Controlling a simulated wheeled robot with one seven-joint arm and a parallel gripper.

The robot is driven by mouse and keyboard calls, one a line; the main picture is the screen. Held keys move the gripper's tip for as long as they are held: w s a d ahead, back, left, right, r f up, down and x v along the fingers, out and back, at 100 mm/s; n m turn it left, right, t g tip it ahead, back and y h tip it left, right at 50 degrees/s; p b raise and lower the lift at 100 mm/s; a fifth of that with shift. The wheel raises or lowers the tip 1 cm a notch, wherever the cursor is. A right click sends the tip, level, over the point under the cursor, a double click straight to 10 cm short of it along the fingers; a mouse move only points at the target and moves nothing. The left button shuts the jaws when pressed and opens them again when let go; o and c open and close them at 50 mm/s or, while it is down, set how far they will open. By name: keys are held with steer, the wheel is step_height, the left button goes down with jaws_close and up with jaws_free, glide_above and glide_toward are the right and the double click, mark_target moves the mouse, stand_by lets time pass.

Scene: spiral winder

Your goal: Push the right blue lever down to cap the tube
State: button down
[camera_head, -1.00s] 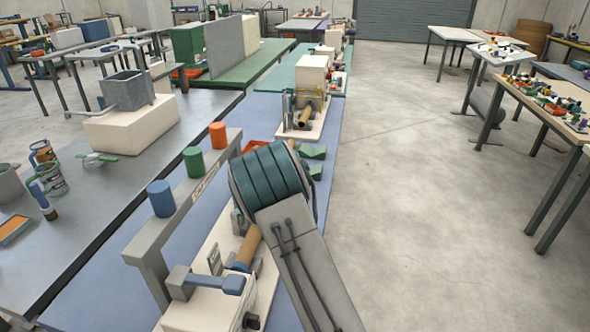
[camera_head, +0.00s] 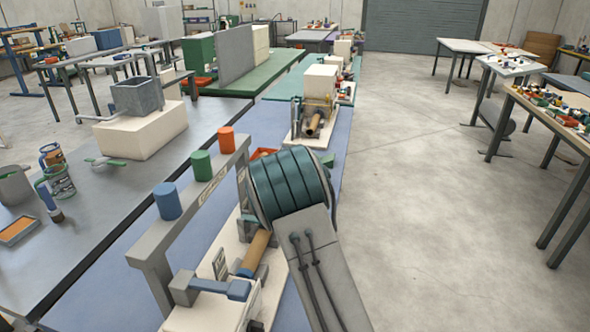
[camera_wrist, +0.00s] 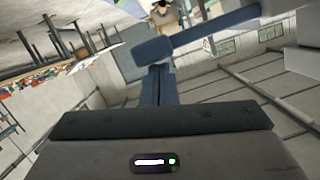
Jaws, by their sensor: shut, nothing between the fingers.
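The blue lever (camera_head: 238,290) is low in the head view, its arm running nearly level from a grey block (camera_head: 183,288). A brown tube (camera_head: 257,250) lies tilted just behind it, partly hidden. Only one blue lever shows on this near machine. In the wrist view a blue bar with a wide end, which looks like the lever (camera_wrist: 200,34), crosses near the tip of my gripper (camera_wrist: 157,74). My gripper's fingers are together and empty. I cannot tell whether they touch the lever. In the head view my own arm hides the gripper.
A grey rail with blue (camera_head: 166,200), green (camera_head: 201,165) and orange (camera_head: 226,139) cylinders stands left of the machine. Another machine (camera_head: 313,127) is further back on the bench. A grey table (camera_head: 120,190) with cups is at left. Open floor (camera_head: 410,220) is at right.

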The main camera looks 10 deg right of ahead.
steer(key=r+b+v, duration=0.1)
steer(key=v, duration=0.9)
steer(key=shift+r+b, duration=0.3)
steer(key=shift+r, duration=0.15)
steer(key=s+d+n+g+y, duration=0.1)
steer(key=s+g, duration=0.4)
steer(key=s, duration=1.5)
steer(key=s+d+f+n+g+y, duration=0.1)
steer(key=s+n+g, duration=0.5)
steer(key=s, duration=1.5)
steer(key=d+y, duration=0.1)
steer(key=y, duration=0.1)
steer(key=shift+d+f+y, duration=0.15)
steer(key=shift+f+y, duration=0.15)
